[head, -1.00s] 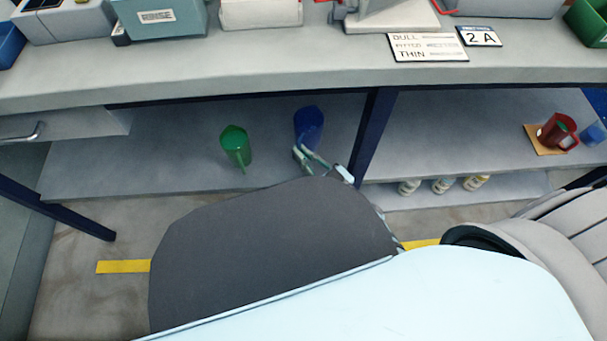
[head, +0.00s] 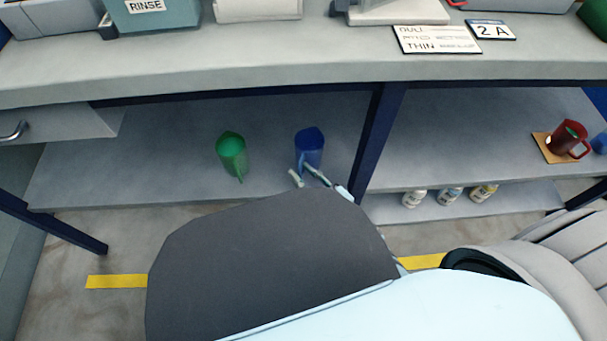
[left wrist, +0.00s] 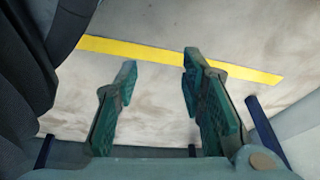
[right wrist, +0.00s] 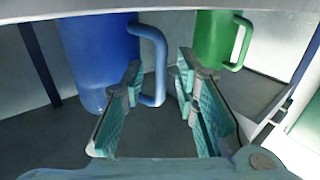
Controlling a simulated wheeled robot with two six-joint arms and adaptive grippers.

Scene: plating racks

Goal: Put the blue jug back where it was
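The blue jug (head: 309,146) stands upright on the lower shelf (head: 110,170), left of the dark blue post. In the right wrist view the jug (right wrist: 97,60) is at the left, with its handle (right wrist: 160,60) showing beyond and between the fingers. My right gripper (head: 308,178) is open at the jug's near side; the right wrist view shows its fingers (right wrist: 158,80) apart. I cannot tell whether they touch the handle. My left gripper (left wrist: 158,75) is open and empty above the floor, outside the head view.
A green jug (head: 231,155) stands left of the blue jug, with a gap between. The post (head: 377,140) is close on the right. The worktop (head: 200,75) overhangs the shelf. A red jug (head: 565,137) on a tan mat and several bottles (head: 450,196) are farther right.

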